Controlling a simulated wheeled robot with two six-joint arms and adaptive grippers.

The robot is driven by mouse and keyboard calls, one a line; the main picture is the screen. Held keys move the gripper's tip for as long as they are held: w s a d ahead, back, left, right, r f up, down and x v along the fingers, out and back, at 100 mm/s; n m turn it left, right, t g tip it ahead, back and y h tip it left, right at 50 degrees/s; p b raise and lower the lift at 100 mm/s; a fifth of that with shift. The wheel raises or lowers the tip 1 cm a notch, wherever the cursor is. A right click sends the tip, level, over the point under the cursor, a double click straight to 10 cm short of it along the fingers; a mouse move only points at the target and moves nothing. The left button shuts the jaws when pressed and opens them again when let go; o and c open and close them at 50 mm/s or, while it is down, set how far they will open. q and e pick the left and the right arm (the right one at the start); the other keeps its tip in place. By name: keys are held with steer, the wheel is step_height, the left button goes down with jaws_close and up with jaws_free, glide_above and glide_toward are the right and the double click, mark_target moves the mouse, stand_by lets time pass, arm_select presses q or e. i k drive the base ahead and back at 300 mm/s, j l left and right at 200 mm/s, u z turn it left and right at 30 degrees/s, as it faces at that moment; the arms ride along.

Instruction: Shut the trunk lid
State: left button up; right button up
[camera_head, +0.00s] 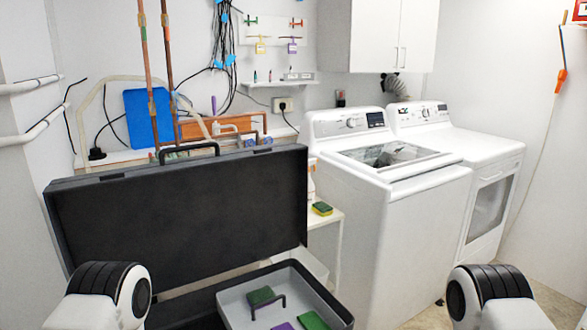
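The black trunk lid (180,215) stands open and near upright at the left of the head view, its dark inner face toward me. A black handle (188,147) shows along its top edge. Below it is the trunk's black base (325,291), cut off by the bottom of the picture. A grey tray (234,303) sits in the base and holds a few green and purple flat items. White and black parts of my two arms show at the bottom left and bottom right. Neither gripper shows, and neither arm part visibly touches the lid.
A white top-loading washer (400,235) and a white dryer (480,150) stand to the right. A small white side table (328,221) with a green and yellow sponge (322,208) is beside the trunk. A cluttered ledge with a blue board (148,117) is behind the lid.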

mark_target(187, 221)
steer(key=z, duration=0.95)
steer(key=i+z, duration=0.1)
steer(key=z, duration=0.85)
steer(key=j+z, duration=0.1)
steer(key=z, duration=0.35)
steer(key=i+z, duration=0.1)
steer(key=z, duration=0.4)
steer(key=j+z, duration=0.1)
steer(key=z, duration=0.85)
steer(key=u, duration=0.45)
steer(key=j+u, duration=0.1)
steer(key=u, duration=0.4)
steer(key=j+u, duration=0.1)
steer(key=u, duration=0.8)
steer(key=j+u, duration=0.15)
steer(key=u, duration=0.35)
steer(key=j+u, duration=0.1)
steer(key=u, duration=0.8)
